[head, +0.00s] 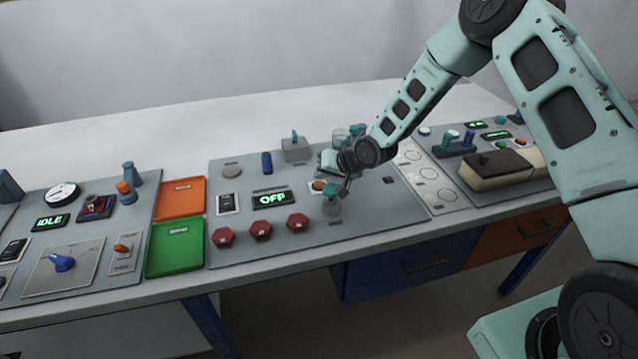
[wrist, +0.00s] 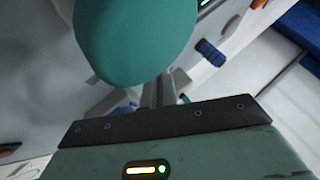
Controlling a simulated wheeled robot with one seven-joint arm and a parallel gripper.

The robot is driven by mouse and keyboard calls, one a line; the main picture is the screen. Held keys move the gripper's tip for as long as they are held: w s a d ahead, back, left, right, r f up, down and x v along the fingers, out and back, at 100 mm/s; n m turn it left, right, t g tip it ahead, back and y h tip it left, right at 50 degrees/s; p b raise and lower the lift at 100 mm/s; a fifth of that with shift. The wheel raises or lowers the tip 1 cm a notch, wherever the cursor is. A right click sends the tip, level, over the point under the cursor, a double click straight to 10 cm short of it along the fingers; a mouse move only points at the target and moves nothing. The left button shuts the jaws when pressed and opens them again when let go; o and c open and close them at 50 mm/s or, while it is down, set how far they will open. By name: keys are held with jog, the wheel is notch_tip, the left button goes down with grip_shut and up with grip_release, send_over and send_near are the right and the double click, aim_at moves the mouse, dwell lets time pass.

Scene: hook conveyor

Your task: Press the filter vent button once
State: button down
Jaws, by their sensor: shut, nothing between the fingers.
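A teal rounded cap on a short grey cylinder (head: 331,207) stands at the front of the middle panel. No readable label shows whether it is the filter vent button. My gripper (head: 345,187) points down just beside this cap, on its right in the head view; contact cannot be told. In the wrist view a large teal rounded shape (wrist: 135,38), likely the same cap, fills the top and partly hides my gripper (wrist: 158,92). My gripper is shut and empty. An orange-red button (head: 318,186) lies just left of my gripper in the head view.
Red hexagonal knobs (head: 261,231) and a display reading OFF (head: 272,199) lie left of my gripper. A green tray (head: 174,248) and an orange tray (head: 180,198) are further left. Teal-topped parts (head: 356,131) stand behind my wrist. A cream and dark block (head: 497,169) lies right.

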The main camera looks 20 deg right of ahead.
aim_at(322, 185)
jog(key=shift+r+p, duration=1.6)
jog(key=shift+r, duration=0.9)
jog(key=shift+f, duration=0.1)
jog(key=s+a+r+n+g+h, duration=0.1)
jog(key=s+a+r+n+g, duration=0.1)
jog(key=s+a+r, duration=0.35)
jog(key=s+a+r+n+g+h, duration=0.1)
jog(key=s+a+r+n+g, duration=0.15)
jog(key=s+r, duration=0.6)
jog(key=s+d+r+n+g+h, duration=0.1)
jog(key=s+r+n, duration=0.1)
jog(key=s, duration=1.2)
jog(key=s+d+r+n+g+h, duration=0.1)
jog(key=s+r+n+g, duration=0.1)
jog(key=s, duration=1.2)
jog(key=shift+s+d+r+n+h, duration=0.35)
jog(key=shift+r+n, duration=0.2)
jog(key=shift+r, duration=0.25)
